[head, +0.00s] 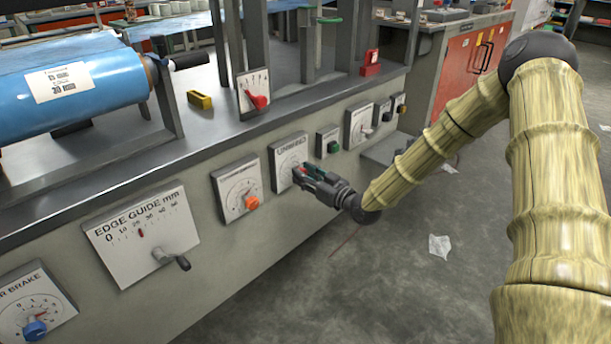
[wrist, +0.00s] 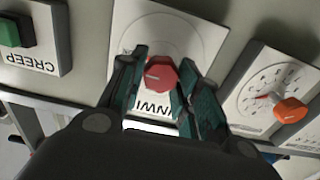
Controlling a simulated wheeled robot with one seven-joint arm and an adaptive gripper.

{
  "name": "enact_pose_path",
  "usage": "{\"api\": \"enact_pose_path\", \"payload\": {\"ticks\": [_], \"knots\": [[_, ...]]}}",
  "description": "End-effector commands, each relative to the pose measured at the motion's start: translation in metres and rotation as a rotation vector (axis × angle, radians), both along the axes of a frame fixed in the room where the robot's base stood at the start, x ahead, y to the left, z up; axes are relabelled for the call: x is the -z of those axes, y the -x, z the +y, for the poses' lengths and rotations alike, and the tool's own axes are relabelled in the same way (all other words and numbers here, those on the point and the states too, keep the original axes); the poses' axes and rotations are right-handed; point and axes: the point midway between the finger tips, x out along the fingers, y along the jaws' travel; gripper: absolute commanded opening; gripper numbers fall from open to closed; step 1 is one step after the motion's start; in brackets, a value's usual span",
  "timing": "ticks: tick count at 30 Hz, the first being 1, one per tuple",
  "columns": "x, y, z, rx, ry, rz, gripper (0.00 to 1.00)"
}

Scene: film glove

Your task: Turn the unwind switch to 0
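The unwind switch is a red knob (wrist: 161,75) on a white plate in the wrist view, its lettering partly hidden by my fingers. A pale mark on the knob points to the left of that picture. In the head view its plate (head: 289,151) is on the machine's front panel, and my gripper mostly covers the knob. My gripper (wrist: 165,62) has its fingers apart, one on each side of the knob. A narrow gap seems to show beside the knob; I cannot tell whether either finger touches it. The scale's numbers are not readable.
An orange knob (head: 252,202) is on the plate to the left in the head view; a green creep button (head: 333,147) is to the right. An edge guide plate (head: 146,232) with a crank and a blue brake knob (head: 35,329) are further left.

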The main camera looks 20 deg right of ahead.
Motion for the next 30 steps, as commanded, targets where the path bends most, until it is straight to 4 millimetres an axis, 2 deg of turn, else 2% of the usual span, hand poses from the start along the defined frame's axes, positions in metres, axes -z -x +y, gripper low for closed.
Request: {"api": "enact_pose_path", "payload": {"ticks": [8, 14, 30], "knots": [[-0.0008, -0.0002, -0.0008, 0.001, 0.018, -0.007, 0.09], [-0.0017, 0.0, -0.0001, 0.001, 0.095, -0.038, 0.09], [-0.001, 0.0005, 0.0023, -0.002, 0.535, -0.22, 0.09]]}}
